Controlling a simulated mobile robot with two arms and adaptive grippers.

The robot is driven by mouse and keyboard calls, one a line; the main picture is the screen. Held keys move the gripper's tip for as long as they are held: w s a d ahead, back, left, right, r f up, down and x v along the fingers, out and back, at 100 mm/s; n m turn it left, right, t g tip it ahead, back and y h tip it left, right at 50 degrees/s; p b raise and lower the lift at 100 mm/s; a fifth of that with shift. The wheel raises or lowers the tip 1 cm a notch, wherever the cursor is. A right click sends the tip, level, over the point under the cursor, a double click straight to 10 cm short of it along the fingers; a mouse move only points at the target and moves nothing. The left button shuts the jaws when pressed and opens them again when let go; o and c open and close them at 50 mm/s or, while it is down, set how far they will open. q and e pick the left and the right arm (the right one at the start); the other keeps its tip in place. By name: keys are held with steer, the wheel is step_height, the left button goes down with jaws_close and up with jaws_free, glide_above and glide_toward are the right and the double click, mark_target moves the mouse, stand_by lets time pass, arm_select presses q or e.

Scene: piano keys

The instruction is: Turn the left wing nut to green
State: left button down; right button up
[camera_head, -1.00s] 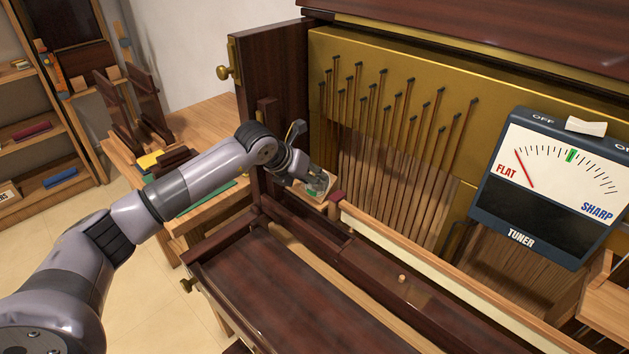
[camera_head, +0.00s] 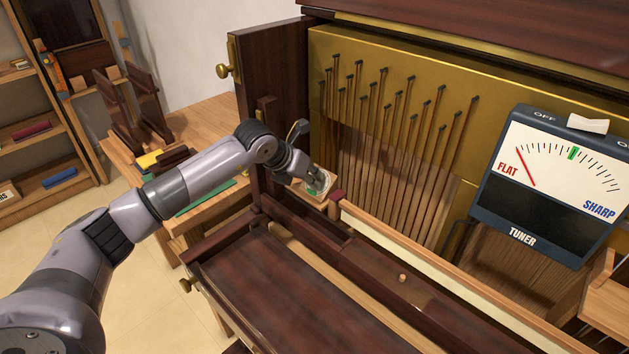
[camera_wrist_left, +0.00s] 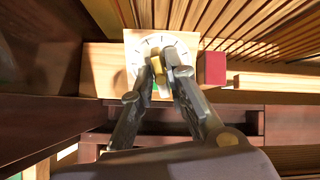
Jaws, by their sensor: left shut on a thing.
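A brass-yellow wing nut (camera_wrist_left: 178,68) sits in front of a round white dial (camera_wrist_left: 148,45) on a pale wooden block in the left wrist view. My left gripper (camera_wrist_left: 167,66) is shut on the wing nut, and its fingers hide part of the nut and dial. In the head view, my left gripper (camera_head: 314,183) is at the block at the piano's left end, and a bit of green shows there. The nut is too small to tell there. The tuner (camera_head: 535,190) has its red needle at the FLAT side, left of the green mark. My right gripper is not in view.
A dark red block (camera_wrist_left: 211,68) stands just right of the dial. Piano strings (camera_head: 385,120) rise behind, and a dark wooden door (camera_head: 262,95) stands open at the left. A small peg (camera_head: 402,278) lies on the dark rail in front.

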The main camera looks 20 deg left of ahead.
arm_select(q)
steer(key=shift+f+m, duration=0.1)
steer(key=shift+m, duration=0.5)
steer(key=shift+m+b, duration=0.3)
steer(key=shift+b, duration=0.15)
steer(key=shift+m, duration=0.3)
